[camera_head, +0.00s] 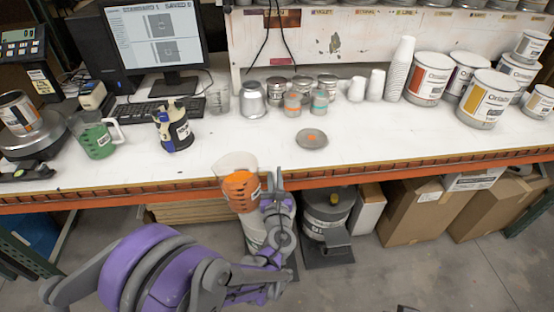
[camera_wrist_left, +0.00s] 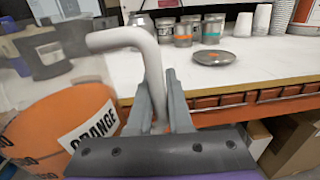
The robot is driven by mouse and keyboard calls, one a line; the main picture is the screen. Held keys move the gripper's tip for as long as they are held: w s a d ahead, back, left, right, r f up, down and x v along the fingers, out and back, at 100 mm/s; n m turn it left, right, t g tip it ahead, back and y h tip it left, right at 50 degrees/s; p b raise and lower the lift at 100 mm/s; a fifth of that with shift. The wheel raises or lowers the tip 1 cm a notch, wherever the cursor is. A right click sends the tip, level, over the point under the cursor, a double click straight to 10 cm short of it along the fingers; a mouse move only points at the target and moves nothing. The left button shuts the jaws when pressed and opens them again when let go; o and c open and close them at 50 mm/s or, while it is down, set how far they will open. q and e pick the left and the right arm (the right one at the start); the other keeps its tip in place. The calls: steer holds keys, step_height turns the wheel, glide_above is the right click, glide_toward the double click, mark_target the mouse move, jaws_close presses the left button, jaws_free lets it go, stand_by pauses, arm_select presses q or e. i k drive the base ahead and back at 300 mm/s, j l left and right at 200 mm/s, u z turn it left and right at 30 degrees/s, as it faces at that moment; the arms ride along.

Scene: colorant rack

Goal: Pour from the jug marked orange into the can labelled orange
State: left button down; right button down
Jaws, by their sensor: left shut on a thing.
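The clear jug with orange liquid (camera_head: 241,187) is held in front of the bench's front edge, roughly upright. In the left wrist view the jug (camera_wrist_left: 55,120) fills the lower left, with a white label reading ORANGE. My left gripper (camera_head: 270,186) is shut on its pale handle (camera_wrist_left: 150,60), which passes between the fingers (camera_wrist_left: 162,105). A small can with an orange band (camera_head: 292,104) stands on the bench, in front of other small cans. Its lettering is too small to read. A round grey lid-like disc with an orange mark (camera_head: 312,138) lies nearer the front edge. My right gripper is not seen.
A teal-banded can (camera_head: 320,101) stands right of the orange-banded one. A silver can (camera_head: 253,99), white cups (camera_head: 400,70) and large paint cans (camera_head: 428,78) line the bench (camera_head: 390,140). A green jug (camera_head: 95,137) stands left. The middle front of the bench is mostly clear.

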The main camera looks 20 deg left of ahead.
mark_target(17, 112)
steer(key=k+j, duration=0.15)
steer(key=j, duration=0.3)
steer(key=k+j, duration=0.15)
steer(key=j, duration=0.25)
steer(key=k+j+z, duration=0.1)
steer(key=j, duration=0.35)
steer(key=k+j, duration=0.25)
steer(key=j, duration=0.15)
steer(key=k+j+z, duration=0.1)
steer(key=j, duration=0.35)
steer(key=k+j, duration=0.25)
steer(key=j, duration=0.15)
steer(key=k+j, duration=0.15)
steer(key=j, duration=0.25)
steer(key=z, duration=0.05)
